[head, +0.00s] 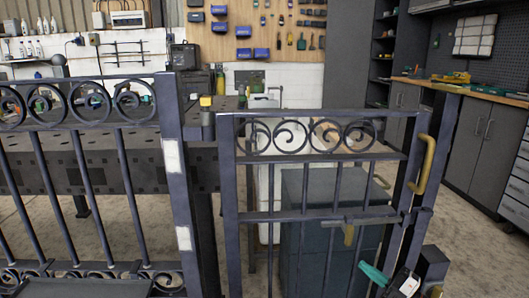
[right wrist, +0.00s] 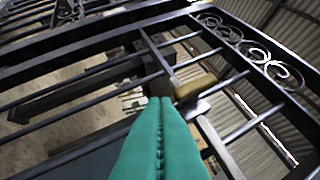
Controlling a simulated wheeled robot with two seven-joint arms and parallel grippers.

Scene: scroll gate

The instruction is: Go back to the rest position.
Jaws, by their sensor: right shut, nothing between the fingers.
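My right gripper (head: 372,273) shows at the lower right of the head view, with teal fingers pointing up and left. In the right wrist view its teal fingers (right wrist: 160,125) are pressed together with nothing between them. The dark scroll gate (head: 320,214) stands in front of it, with a latch bar and a brass knob (head: 349,234) just above the fingers. In the right wrist view the brass knob (right wrist: 195,88) appears beyond the fingertips; I cannot tell whether they touch. A brass pull handle (head: 427,165) is on the gate's right side. My left gripper is not in view.
A taller dark scroll fence panel (head: 118,150) with a post stands at the left. Behind the gate are a dark cabinet block (head: 318,190) and a dark perforated table (head: 100,172). Grey cabinets (head: 480,150) line the right; bare floor lies between.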

